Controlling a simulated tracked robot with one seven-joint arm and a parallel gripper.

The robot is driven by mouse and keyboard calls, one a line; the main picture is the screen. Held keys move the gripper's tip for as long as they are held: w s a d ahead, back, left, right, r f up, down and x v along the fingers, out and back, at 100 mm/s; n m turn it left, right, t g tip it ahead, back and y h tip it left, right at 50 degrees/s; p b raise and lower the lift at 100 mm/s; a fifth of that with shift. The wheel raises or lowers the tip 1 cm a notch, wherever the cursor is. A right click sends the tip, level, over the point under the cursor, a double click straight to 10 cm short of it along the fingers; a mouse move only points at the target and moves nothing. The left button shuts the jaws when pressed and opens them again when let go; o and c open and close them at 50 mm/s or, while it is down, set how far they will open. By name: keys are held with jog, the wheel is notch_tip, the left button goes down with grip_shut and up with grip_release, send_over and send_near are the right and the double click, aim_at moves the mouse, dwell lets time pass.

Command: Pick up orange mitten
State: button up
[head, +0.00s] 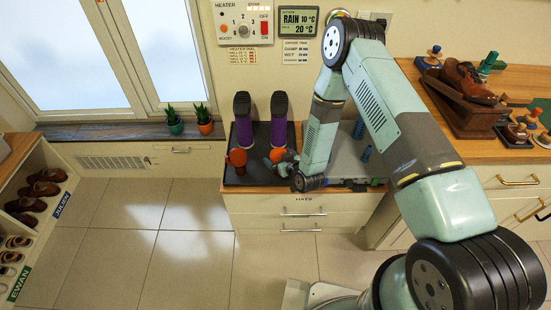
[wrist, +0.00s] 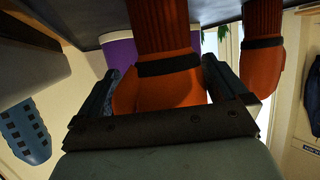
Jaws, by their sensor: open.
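Two orange mittens stand at the front of a dark mat (head: 258,176) on the heater counter. The left mitten (head: 237,158) is free; it also shows at the right of the wrist view (wrist: 264,62). The right mitten (head: 276,154) is beside my gripper (head: 286,162). In the wrist view this mitten (wrist: 165,62), with ribbed cuff and black band, fills the space between my open fingers. I cannot tell whether either finger touches it. Its far side is hidden.
Two dark boots with purple lower parts, the left (head: 243,130) and the right (head: 279,125), stand just behind the mittens. Two potted plants (head: 204,119) sit on the window sill. The tiled floor (head: 150,235) is clear.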

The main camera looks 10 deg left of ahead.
jog(key=shift+c, duration=0.5)
jog(key=c, duration=0.6)
jog(key=shift+o, duration=0.2)
jog(key=shift+r, duration=0.15)
